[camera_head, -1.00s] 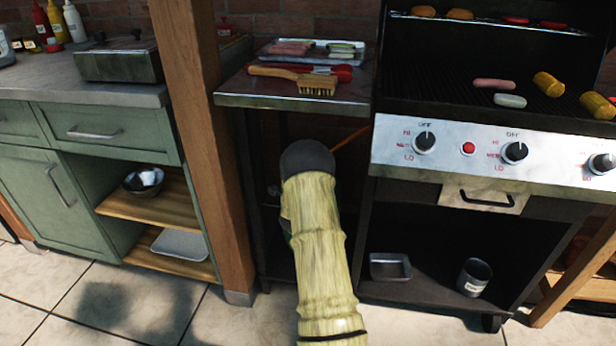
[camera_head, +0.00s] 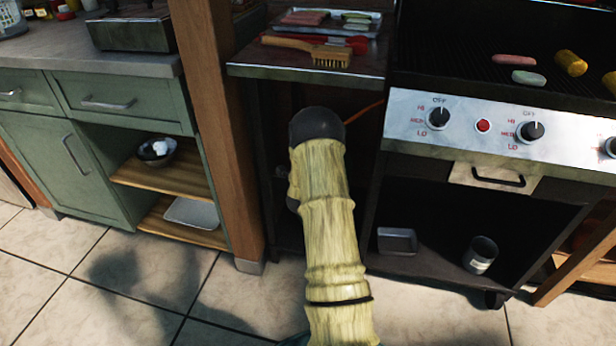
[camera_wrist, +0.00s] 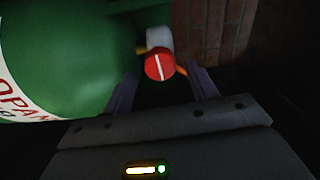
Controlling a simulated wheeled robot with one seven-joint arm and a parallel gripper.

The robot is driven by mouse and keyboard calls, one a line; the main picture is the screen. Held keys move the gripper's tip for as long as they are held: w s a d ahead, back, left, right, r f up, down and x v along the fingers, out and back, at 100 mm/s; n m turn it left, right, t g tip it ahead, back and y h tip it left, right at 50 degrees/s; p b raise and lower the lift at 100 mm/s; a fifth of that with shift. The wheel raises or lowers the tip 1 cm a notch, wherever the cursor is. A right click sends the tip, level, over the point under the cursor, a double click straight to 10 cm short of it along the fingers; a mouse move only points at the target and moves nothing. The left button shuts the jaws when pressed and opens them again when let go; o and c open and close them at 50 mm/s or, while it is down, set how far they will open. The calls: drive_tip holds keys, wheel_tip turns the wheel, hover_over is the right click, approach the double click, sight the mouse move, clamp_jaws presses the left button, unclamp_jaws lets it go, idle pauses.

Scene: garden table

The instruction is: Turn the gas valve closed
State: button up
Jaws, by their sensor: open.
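In the wrist view a red round gas valve knob (camera_wrist: 160,65) with a white stripe sits on a pale fitting (camera_wrist: 159,38) at the side of a green propane tank (camera_wrist: 75,55). The stripe runs nearly upright in the picture. My gripper (camera_wrist: 163,82) is open, with one finger to the left of the knob and one to the right. Whether either finger touches it I cannot tell. In the head view my arm reaches into the dark space under the side shelf and hides the tank and valve. My gripper is not visible there.
The side shelf (camera_head: 290,66) above my arm holds a brush (camera_head: 310,48) and a tray. The grill's control panel (camera_head: 590,146) is to the right, a wooden post (camera_head: 222,150) to the left. An orange hose (camera_head: 362,112) runs behind my arm.

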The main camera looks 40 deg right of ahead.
drive_tip(key=p+v, duration=0.2)
drive_tip(key=v, duration=1.2)
drive_tip(key=shift+p, duration=0.4)
drive_tip(key=w+a+r+n+g+y+p, duration=0.1)
drive_tip(key=a+r+n+y, duration=0.2)
drive_tip(key=a+n+y, duration=0.35)
drive_tip(key=a+r+n+g+y+p, duration=0.1)
drive_tip(key=a+r+n+y, duration=0.3)
drive_tip(key=a+n, duration=0.5)
drive_tip(key=s+a+r+n+g+y+p, duration=0.1)
drive_tip(key=s+a+r+n+g+y, duration=0.15)
drive_tip(key=s+a+n, duration=0.5)
drive_tip(key=s+a+r+n+g+y, duration=0.1)
drive_tip(key=s+a+r+n+g, duration=0.25)
drive_tip(key=s, duration=0.75)
wheel_tip(320, 180, up, 37)
drive_tip(key=g+p, duration=0.1)
drive_tip(key=p, duration=3.7)
drive_tip(key=shift+w+d+r, duration=0.15)
drive_tip(key=shift+d+r, duration=0.05)
drive_tip(key=shift+d, duration=0.2)
